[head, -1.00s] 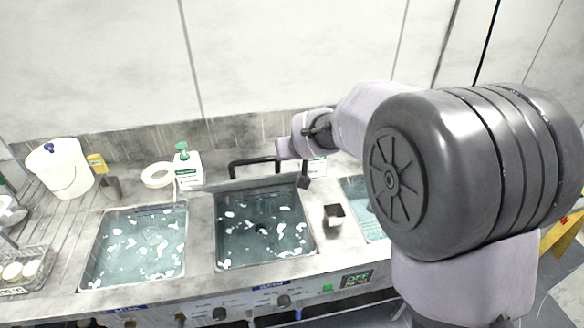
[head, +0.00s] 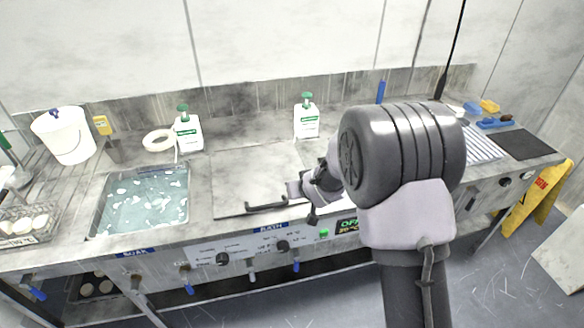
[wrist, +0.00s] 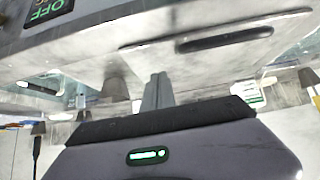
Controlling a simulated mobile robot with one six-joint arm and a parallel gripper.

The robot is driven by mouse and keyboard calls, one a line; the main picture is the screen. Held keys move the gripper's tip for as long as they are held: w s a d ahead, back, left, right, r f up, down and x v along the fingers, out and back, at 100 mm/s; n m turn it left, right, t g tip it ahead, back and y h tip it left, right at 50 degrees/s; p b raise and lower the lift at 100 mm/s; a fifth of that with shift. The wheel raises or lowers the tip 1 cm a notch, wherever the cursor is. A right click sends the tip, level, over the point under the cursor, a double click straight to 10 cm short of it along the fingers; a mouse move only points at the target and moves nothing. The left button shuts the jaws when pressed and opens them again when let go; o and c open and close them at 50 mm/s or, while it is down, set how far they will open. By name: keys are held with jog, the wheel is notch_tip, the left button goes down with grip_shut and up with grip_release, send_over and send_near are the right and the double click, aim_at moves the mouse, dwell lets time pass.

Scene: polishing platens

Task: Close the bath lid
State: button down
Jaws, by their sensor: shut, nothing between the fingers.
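The bath lid (head: 235,172) is a flat grey plate lying over the middle basin, above the BATH label (head: 271,228). It looks flat, and no water shows around it in the head view. Its dark bar handle (head: 267,204) is near the front edge; it also shows in the wrist view (wrist: 225,38). My gripper (head: 313,214) is at the lid's front right, right of the handle and apart from it. In the wrist view its fingers (wrist: 157,92) are together and empty. My arm hides the counter to the right of the lid.
An open basin (head: 140,205) of water with white flecks is left of the lid. Bottles (head: 187,133) (head: 307,118), a tape roll (head: 158,141) and a white bucket (head: 64,138) stand behind. Knobs (head: 282,246) line the front panel.

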jog(key=f+b, duration=0.1)
jog(key=f, duration=0.2)
jog(key=shift+s+d+b, duration=0.1)
jog(key=shift+d+b, duration=0.3)
jog(key=shift+s+f+b, duration=0.15)
jog(key=shift+f+b, duration=0.15)
jog(key=shift+b, duration=0.1)
